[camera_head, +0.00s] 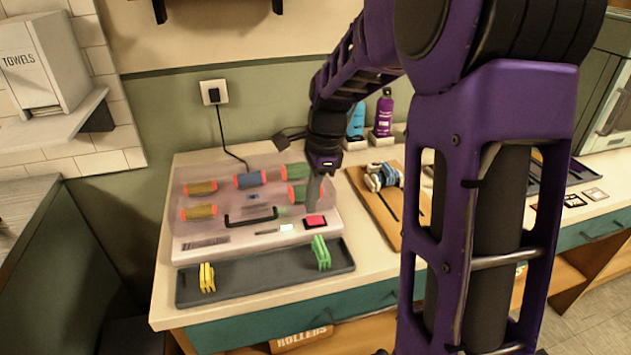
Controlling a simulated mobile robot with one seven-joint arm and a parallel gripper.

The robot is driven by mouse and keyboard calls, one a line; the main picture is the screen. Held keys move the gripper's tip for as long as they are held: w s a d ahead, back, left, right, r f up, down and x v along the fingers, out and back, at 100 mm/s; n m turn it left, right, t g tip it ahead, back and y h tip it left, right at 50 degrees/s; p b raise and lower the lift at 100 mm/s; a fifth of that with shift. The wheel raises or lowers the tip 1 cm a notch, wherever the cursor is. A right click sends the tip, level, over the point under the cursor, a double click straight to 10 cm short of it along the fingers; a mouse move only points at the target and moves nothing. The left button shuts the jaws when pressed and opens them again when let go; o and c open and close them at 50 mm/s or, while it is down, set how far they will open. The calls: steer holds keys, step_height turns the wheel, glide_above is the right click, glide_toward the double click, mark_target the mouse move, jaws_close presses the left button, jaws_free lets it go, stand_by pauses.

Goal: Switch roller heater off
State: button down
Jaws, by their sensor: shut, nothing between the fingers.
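The roller heater (190,252) is a pale box on the counter with a clear pinkish lid. Several coloured rollers with orange ends show under the lid, and a black handle (250,217) is at its front. A bright red switch (315,221) is at the right of its front panel, beside a small pale lit patch (287,228). I cannot tell the switch's tilt. My gripper (312,207) is shut and empty, pointing down just above and behind the red switch. I cannot tell whether the tips touch the heater.
A dark tray (240,283) with yellow and green clips lies in front of the heater. A black cord runs to a wall outlet (214,92). A wooden board (385,225) and two bottles (383,115) stand right of my gripper. My arm hides part of the counter.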

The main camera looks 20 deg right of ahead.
mark_target(315, 220)
steer(key=shift+a+f, duration=0.2)
steer(key=shift+f, duration=0.9)
